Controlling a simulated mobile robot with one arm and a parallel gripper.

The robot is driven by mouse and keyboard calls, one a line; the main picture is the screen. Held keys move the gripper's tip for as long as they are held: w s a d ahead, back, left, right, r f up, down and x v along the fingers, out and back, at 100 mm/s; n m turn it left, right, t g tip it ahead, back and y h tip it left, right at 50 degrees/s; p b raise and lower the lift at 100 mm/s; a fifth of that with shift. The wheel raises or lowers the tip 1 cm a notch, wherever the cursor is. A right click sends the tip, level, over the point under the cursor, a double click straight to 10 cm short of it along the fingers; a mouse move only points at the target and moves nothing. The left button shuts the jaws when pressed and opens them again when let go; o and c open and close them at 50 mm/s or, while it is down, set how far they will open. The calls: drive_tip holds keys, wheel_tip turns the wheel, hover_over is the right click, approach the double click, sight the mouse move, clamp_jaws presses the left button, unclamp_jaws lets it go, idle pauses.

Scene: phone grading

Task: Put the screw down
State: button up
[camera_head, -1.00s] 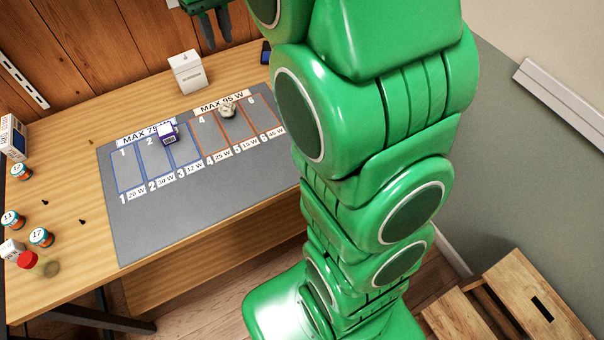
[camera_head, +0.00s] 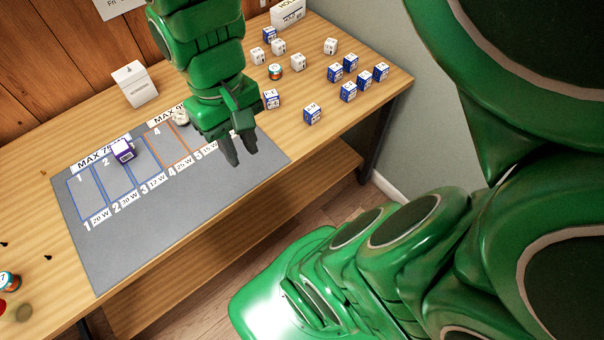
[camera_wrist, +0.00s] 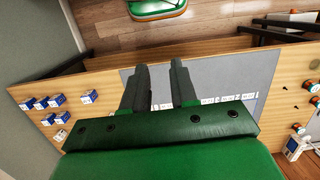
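My gripper (camera_head: 241,153) is over the right part of the grey mat (camera_head: 112,255) in the head view, fingers pointing down. In the wrist view my gripper (camera_wrist: 159,65) has its two dark fingers apart, with a clear gap between them. I see no screw in that gap. My gripper hides part of the mat's right columns.
A white box (camera_head: 134,84) stands behind the mat. Several blue and white cubes (camera_head: 312,114) fill the table's right side. The mat's front is clear.

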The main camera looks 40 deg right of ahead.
drive_tip(key=s+f, duration=0.2)
drive_tip(key=s, duration=0.3)
drive_tip(key=shift+s+d, duration=0.4)
drive_tip(key=shift+o, duration=0.8)
drive_tip(key=shift+w+a, duration=0.1)
drive_tip(key=shift+w, duration=0.05)
